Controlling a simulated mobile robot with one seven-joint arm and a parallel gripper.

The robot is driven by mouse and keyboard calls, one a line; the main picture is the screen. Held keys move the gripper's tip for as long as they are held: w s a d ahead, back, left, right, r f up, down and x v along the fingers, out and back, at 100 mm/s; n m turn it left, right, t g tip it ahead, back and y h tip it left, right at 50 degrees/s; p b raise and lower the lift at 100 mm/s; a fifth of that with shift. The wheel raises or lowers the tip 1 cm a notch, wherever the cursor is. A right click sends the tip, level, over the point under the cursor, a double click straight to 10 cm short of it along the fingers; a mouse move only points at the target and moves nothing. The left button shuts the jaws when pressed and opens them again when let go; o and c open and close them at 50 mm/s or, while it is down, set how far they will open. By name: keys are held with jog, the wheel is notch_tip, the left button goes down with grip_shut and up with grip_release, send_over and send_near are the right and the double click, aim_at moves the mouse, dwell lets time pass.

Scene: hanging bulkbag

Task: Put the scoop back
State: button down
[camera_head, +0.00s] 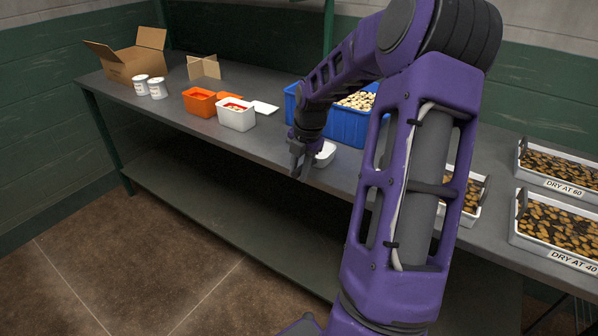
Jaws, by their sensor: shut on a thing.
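My gripper (299,166) is in front of the blue bin, over the front part of the grey bench. It is shut on the scoop (326,153), a small white, open-topped vessel just right of the fingers. The handle and the exact grip are hidden by the fingers and too small to make out. I cannot tell whether the scoop touches the bench top. The blue bin (345,126) stands behind the scoop and holds pale pieces (357,100). My arm covers part of the bin's right side.
Orange tubs (199,103), a white tub (236,119) with red contents, two white tins (157,88), a cardboard divider (203,67) and an open carton (131,66) stand left on the bench (178,128). Labelled trays (556,235) of brown pieces stand right. A lower shelf (215,205) is bare.

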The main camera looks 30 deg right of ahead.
jog(key=c, duration=0.7)
grip_release()
jog(key=p+v, duration=0.2)
jog(key=v, duration=1)
jog(key=shift+w+r, duration=0.1)
